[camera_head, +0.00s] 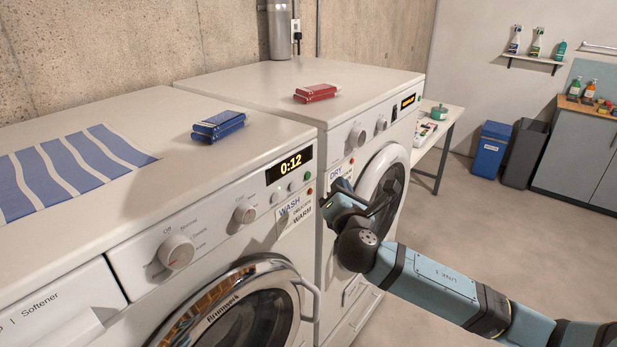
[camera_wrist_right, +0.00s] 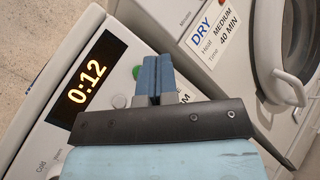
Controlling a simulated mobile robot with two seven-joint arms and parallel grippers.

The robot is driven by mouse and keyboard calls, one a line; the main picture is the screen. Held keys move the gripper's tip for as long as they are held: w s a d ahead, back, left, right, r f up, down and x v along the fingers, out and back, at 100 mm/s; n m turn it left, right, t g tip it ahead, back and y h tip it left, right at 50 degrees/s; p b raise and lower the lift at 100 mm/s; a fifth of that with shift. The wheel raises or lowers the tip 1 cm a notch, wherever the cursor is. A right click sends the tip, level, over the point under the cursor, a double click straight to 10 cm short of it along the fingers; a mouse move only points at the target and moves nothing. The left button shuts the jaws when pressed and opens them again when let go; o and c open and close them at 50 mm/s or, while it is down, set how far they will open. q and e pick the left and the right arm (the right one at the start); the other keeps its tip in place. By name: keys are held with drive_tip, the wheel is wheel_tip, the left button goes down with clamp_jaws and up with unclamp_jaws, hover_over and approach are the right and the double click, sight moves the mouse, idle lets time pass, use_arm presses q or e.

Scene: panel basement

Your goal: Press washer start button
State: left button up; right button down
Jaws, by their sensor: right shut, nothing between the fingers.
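The washer (camera_head: 90,215) is the white machine on the left, with a lit display (camera_head: 290,165) reading 0:12. A small green button (camera_head: 307,176) sits right of the display, with a red one (camera_head: 310,190) below it. In the right wrist view the display (camera_wrist_right: 88,82) and part of the green button (camera_wrist_right: 137,71) show beside my fingers. My right gripper (camera_head: 342,188) is shut and empty, in front of the machines near the washer panel's right end. Its closed fingers (camera_wrist_right: 157,72) partly cover the panel. I cannot tell whether they touch it. My left gripper is out of view.
The dryer (camera_head: 350,80) stands to the right, with its round door (camera_head: 383,190) behind my right arm. A blue box (camera_head: 218,126) and striped cloth (camera_head: 70,170) lie on the washer, a red box (camera_head: 316,93) on the dryer. Floor is clear at right.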

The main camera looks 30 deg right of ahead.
sight(308, 176)
drive_tip(key=w, duration=0.1)
drive_tip(key=w+a, duration=0.1)
drive_tip(key=w, duration=0.2)
drive_tip(key=shift+w+a, duration=0.15)
drive_tip(key=shift+a, duration=0.25)
drive_tip(key=shift+w, duration=0.1)
idle(1.7)
drive_tip(key=shift+w+a+p, duration=0.15)
drive_tip(key=shift+w+p, duration=0.15)
drive_tip(key=shift+p, duration=0.05)
